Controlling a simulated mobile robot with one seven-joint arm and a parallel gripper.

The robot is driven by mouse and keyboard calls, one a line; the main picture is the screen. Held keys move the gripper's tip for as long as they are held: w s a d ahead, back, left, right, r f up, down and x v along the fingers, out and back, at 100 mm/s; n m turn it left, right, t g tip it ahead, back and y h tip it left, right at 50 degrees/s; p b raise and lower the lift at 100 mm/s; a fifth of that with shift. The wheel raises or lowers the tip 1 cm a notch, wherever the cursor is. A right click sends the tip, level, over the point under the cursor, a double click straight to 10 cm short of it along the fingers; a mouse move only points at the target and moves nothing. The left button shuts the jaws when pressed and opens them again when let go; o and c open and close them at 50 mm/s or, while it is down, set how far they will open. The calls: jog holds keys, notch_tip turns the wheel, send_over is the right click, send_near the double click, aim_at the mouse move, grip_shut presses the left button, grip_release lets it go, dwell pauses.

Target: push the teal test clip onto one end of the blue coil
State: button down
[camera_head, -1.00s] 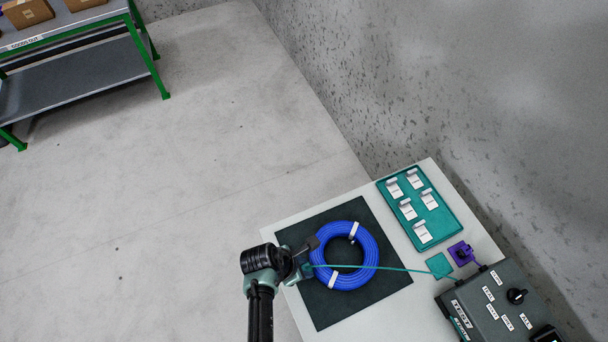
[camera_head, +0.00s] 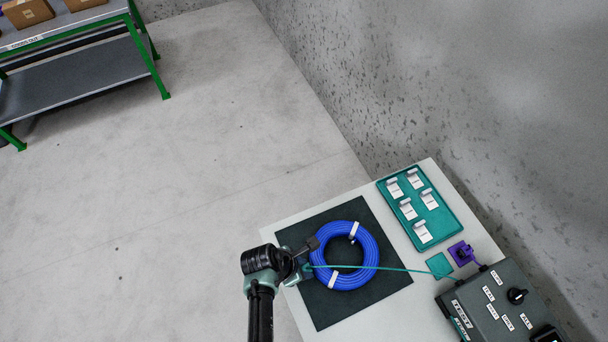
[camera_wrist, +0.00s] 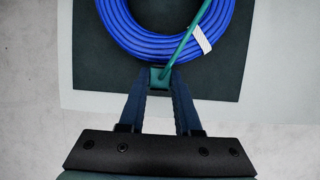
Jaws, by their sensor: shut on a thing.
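The blue coil (camera_head: 371,251) lies flat on a dark mat (camera_head: 325,313), with white bands around it. My gripper (camera_head: 305,262) is at the coil's left side in the head view. In the wrist view my gripper (camera_wrist: 160,78) is shut on the teal test clip (camera_wrist: 159,78), which sits between the fingertips at the coil's near outer edge. A teal lead (camera_wrist: 187,40) runs from the clip across the coil. The coil's cable ends cannot be made out, and I cannot tell whether the clip touches one.
The grey tester box (camera_head: 500,305) stands at the table's right, where the teal lead ends. A teal square (camera_head: 439,265) and a purple clip (camera_head: 462,253) lie beside it. A teal tray (camera_head: 437,222) holds several white-labelled pieces. A green-legged bench (camera_head: 75,75) stands far left.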

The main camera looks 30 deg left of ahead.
aim_at(304, 270)
jog(key=shift+f, duration=0.1)
dwell(0.7)
jog(key=shift+c, duration=1.8)
grip_release()
notch_tip(304, 270, up, 7)
jog(key=p, duration=0.7)
jog(key=shift+p, duration=0.3)
